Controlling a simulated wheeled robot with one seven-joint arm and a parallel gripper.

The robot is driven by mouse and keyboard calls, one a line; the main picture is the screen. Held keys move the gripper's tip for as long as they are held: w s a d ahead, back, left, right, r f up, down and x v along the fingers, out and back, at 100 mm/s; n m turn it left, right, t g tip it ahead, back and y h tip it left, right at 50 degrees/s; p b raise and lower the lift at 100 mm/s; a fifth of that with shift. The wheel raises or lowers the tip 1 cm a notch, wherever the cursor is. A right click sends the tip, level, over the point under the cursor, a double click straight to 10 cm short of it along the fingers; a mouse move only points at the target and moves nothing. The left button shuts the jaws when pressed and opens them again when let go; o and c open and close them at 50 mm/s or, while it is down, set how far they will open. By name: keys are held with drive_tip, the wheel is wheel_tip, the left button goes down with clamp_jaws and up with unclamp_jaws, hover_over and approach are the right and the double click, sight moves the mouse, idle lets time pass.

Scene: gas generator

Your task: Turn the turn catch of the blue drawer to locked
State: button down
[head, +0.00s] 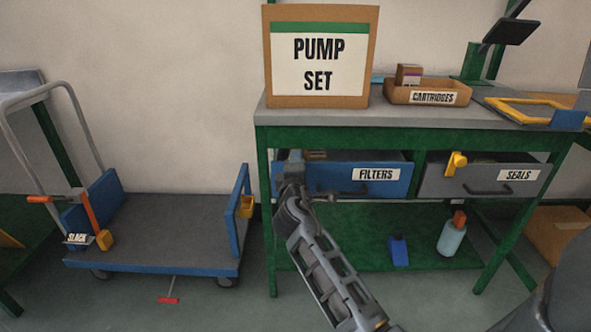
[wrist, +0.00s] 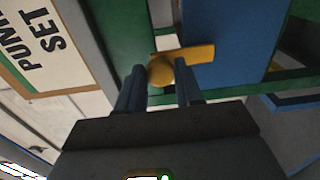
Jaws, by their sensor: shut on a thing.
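The blue drawer (head: 340,178), labelled FILTERS, sits under the green-framed bench; its front also shows in the wrist view (wrist: 228,80). Its yellow turn catch (wrist: 195,55) shows in the wrist view, with a rounded knob and a flat arm that reaches right across the blue front. My gripper (wrist: 160,84) has its two dark fingers on either side of the knob and is shut on the catch. In the head view my gripper (head: 291,160) is at the drawer's upper left and hides this catch.
The grey SEALS drawer (head: 482,178) with its own yellow catch (head: 455,163) is to the right. The bench top (head: 415,112) carries the PUMP SET box (head: 321,60) and a cartridges tray (head: 427,95). A blue trolley (head: 150,268) stands at the left.

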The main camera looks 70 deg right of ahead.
drive_tip(key=shift+f+m, duration=0.1)
drive_tip(key=shift+m, duration=0.2)
drive_tip(key=c, duration=0.8)
unclamp_jaws()
drive_tip(key=shift+o, duration=0.2)
drive_tip(key=v, duration=0.7)
drive_tip(key=shift+s+a, duration=0.2)
drive_tip(key=shift+a, duration=0.15)
drive_tip(key=shift+a, duration=0.1)
